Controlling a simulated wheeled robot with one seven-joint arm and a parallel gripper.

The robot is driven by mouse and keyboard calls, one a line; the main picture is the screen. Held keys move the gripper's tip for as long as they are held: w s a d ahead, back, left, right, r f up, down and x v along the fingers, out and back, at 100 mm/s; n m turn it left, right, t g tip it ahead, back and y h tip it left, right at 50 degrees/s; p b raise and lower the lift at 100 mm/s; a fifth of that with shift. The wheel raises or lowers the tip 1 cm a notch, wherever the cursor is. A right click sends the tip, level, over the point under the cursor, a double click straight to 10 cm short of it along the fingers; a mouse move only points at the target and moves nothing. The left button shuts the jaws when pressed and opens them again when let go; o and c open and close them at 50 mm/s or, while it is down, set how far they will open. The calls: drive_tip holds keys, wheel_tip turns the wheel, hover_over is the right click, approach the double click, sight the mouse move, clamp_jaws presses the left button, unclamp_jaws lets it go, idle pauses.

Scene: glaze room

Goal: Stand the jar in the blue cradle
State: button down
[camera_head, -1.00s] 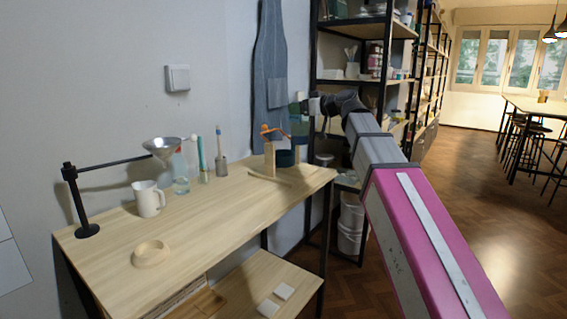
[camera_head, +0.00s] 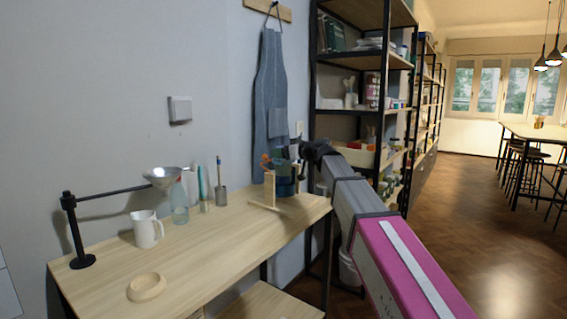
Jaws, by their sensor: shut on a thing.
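The blue cradle (camera_head: 287,186) stands at the far right end of the wooden workbench, against the wall. My gripper (camera_head: 297,160) is at the cradle, reaching in from the right, and is shut on a dull green jar (camera_head: 290,154). The jar is small in view and partly hidden by the gripper and the things around it. It is at or just above the cradle; I cannot tell whether its base touches.
A wooden upright stand (camera_head: 270,189) with an orange piece is just left of the cradle. A metal cup (camera_head: 221,196), a bottle (camera_head: 180,210), a white jug (camera_head: 147,231), a funnel on a black arm (camera_head: 162,175) and a wooden ring (camera_head: 147,287) occupy the left. The bench's front middle is clear.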

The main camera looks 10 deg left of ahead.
sight(284, 161)
drive_tip(key=shift+f, duration=1.85)
drive_tip(key=shift+c, duration=0.4)
unclamp_jaws()
drive_tip(key=shift+f, duration=0.15)
drive_tip(key=shift+d, duration=0.1)
drive_tip(key=v, duration=1.2)
drive_tip(key=shift+s, duration=0.1)
